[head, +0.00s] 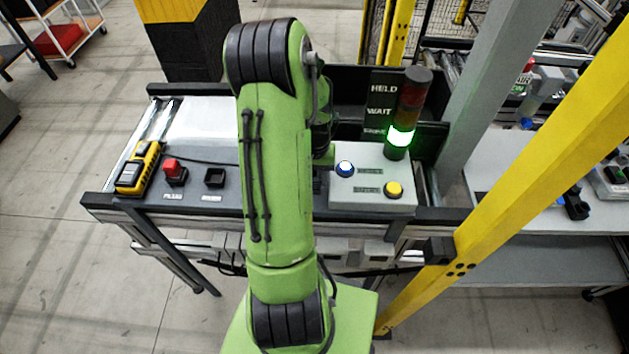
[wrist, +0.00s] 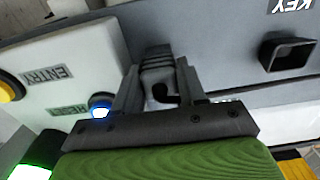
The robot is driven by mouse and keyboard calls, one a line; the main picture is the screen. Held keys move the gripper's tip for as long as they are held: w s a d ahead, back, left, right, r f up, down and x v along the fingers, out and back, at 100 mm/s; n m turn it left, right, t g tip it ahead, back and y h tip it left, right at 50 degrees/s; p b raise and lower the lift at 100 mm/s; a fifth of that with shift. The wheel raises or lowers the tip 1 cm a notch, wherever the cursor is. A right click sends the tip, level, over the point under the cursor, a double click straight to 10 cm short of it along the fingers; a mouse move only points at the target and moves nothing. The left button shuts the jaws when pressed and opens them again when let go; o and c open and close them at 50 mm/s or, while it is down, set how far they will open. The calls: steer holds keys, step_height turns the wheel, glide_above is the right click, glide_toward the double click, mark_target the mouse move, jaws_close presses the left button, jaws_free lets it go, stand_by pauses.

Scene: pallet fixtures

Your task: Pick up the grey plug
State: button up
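A dark grey plug (wrist: 158,72) sits between the two fingers of my gripper (wrist: 160,80) in the wrist view. One finger is on each side of it, very close. I cannot tell whether they touch it or leave a thin gap. Its lower part is partly hidden. In the head view my green arm covers the gripper and the plug.
An empty black socket (head: 214,178) and a red plug-like part (head: 174,172) are on the bench at left, beside a yellow tool (head: 138,172). A control box (head: 372,177) with blue and yellow buttons is close at right. A stack light (head: 407,110) glows green.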

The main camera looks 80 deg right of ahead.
mark_target(315, 174)
steer(key=shift+c, duration=0.8)
step_height(315, 174, up, 10)
steer(key=shift+r, duration=0.1)
steer(key=shift+d, duration=0.1)
